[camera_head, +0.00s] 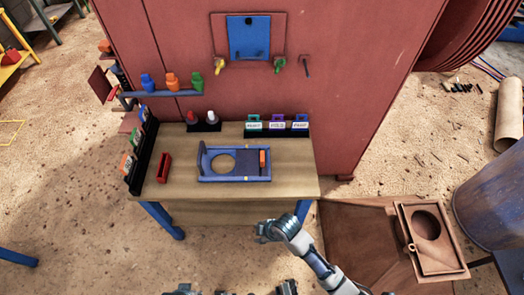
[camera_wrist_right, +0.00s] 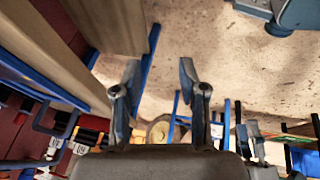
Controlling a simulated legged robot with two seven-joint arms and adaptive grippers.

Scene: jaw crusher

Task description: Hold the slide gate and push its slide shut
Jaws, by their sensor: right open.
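The slide gate (camera_head: 234,178) lies on the wooden table in the head view. It has a blue frame with an upright piece at its left end. Its round opening is on the left and bare wood shows through it. The dark slide plate is on the right, with an orange upright piece (camera_head: 263,160) on it. My right gripper (camera_head: 264,232) is in front of the table's front edge, apart from the gate. In the right wrist view the right gripper (camera_wrist_right: 159,78) has its two fingers spread with nothing between them.
A red machine wall stands behind. A brown plate with a round hole (camera_head: 432,240) and a blue drum (camera_head: 490,205) are at right.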

